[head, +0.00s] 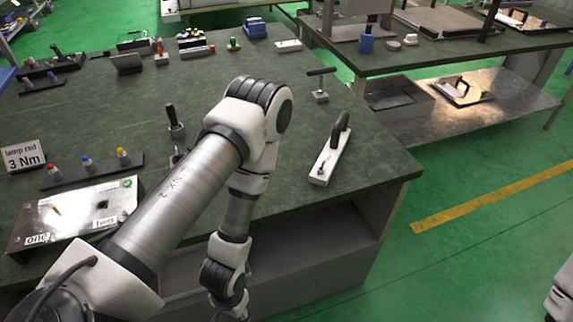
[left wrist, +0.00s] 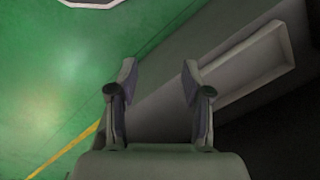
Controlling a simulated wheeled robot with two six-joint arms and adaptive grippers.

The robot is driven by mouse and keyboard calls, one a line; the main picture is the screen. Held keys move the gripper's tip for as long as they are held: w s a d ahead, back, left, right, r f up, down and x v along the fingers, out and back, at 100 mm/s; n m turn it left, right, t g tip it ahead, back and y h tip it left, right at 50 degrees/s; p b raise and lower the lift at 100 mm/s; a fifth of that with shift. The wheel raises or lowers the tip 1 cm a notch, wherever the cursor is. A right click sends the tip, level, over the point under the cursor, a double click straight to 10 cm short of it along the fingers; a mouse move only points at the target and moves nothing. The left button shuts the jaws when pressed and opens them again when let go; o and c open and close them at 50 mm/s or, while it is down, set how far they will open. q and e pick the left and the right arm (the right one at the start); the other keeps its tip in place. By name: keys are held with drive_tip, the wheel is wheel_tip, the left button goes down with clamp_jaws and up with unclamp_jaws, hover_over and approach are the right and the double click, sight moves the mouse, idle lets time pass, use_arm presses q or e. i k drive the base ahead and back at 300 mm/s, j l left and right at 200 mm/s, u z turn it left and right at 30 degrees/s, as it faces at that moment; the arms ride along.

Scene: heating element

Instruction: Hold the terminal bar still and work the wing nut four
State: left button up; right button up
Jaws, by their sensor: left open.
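My left arm reaches over the dark green bench (head: 290,215) in the head view and bends down past its front edge. The left gripper (left wrist: 158,78) is open and empty in the left wrist view, with the bench's side and the green floor beyond it. A metal plate (head: 58,224) with labels and small fittings lies at the bench's left front, partly hidden by my arm. A white bar-shaped block (head: 322,166) with a black handle lies near the right front corner. I cannot tell which part is the terminal bar or the wing nut. The right gripper is not visible.
A dark strip (head: 95,170) with red, blue and yellow capped pegs lies behind the plate. A sign (head: 23,158) reads "lamp red 3 Nm". A small block with a T-handle (head: 320,94) stands further back. A second bench (head: 450,48) stands behind at right. The bench's right middle is mostly clear.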

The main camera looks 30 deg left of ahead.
sight(321, 171)
drive_tip(key=i+j+u, duration=0.1)
drive_tip(key=u, duration=0.5)
drive_tip(key=i+l+z, duration=0.15)
drive_tip(key=l+z, duration=0.25)
drive_tip(key=i+l+z, duration=0.25)
drive_tip(key=z, duration=0.15)
drive_tip(key=i+l+z, duration=0.75)
drive_tip(key=i+z, duration=0.2)
drive_tip(key=i+u, duration=0.15)
drive_tip(key=u, duration=0.3)
drive_tip(key=i+u, duration=0.2)
drive_tip(key=u, duration=0.2)
drive_tip(key=i+l+u, duration=0.1)
drive_tip(key=u, duration=0.35)
drive_tip(key=i+l+u, duration=0.15)
drive_tip(key=u, duration=0.3)
drive_tip(key=i+u, duration=0.15)
drive_tip(key=u, duration=0.35)
drive_tip(key=i+u, duration=0.15)
drive_tip(key=u, duration=0.35)
drive_tip(key=i+l+u, duration=0.1)
drive_tip(key=u, duration=0.4)
drive_tip(key=i+l+u, duration=0.1)
drive_tip(key=l+u, duration=0.15)
drive_tip(key=u, duration=0.25)
drive_tip(key=l+u, duration=0.2)
drive_tip(key=u, duration=0.3)
drive_tip(key=i+l, duration=0.05)
